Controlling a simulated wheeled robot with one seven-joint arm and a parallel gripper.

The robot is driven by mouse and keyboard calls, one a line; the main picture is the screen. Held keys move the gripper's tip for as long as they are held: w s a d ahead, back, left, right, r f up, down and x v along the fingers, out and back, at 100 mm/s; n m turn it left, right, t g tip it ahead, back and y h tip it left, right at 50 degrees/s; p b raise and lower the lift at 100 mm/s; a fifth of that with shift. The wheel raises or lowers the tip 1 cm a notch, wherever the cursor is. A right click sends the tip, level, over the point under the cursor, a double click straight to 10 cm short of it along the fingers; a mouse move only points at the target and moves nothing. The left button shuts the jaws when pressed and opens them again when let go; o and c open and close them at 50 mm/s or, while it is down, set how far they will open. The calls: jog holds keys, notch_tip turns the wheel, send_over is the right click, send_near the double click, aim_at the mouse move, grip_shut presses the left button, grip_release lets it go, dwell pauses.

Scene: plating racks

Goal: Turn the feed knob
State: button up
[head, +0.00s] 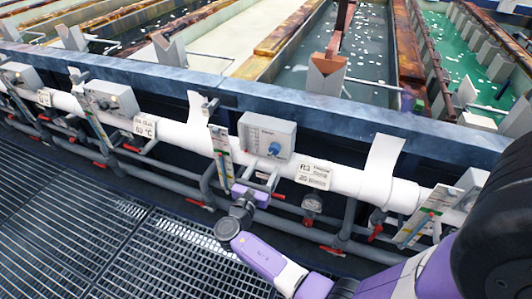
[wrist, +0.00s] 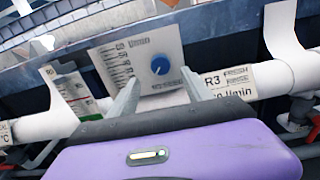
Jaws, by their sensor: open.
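The feed knob is a round blue knob (head: 275,148) on the front of a grey box (head: 257,130) with a printed scale. The box is mounted on the blue tank rail above a white pipe. In the wrist view the blue knob (wrist: 160,64) shows upright ahead, between and beyond my two fingers, with a light pointer line on it. My gripper (head: 260,182) is purple with grey fingers and sits just below the box in the head view. In the wrist view my gripper (wrist: 160,92) is open and empty, and its fingertips appear apart from the knob.
A white pipe (head: 345,180) runs along the tank front, with an R3 label (head: 313,175) right of the box. A coloured level gauge (head: 221,150) stands to the left. Grey pipes with red valve handles (head: 332,250) run below. Metal grating (head: 170,255) covers the floor.

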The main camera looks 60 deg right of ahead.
aim_at(273, 152)
jog(key=shift+w+d+p, duration=0.15)
jog(key=shift+d+p, duration=0.1)
jog(key=shift+d, duration=1.7)
jog(key=shift+w+d+p, duration=0.15)
jog(key=shift+d+p, duration=0.1)
jog(key=shift+d, duration=1.7)
jog(key=shift+f, duration=0.1)
grip_shut()
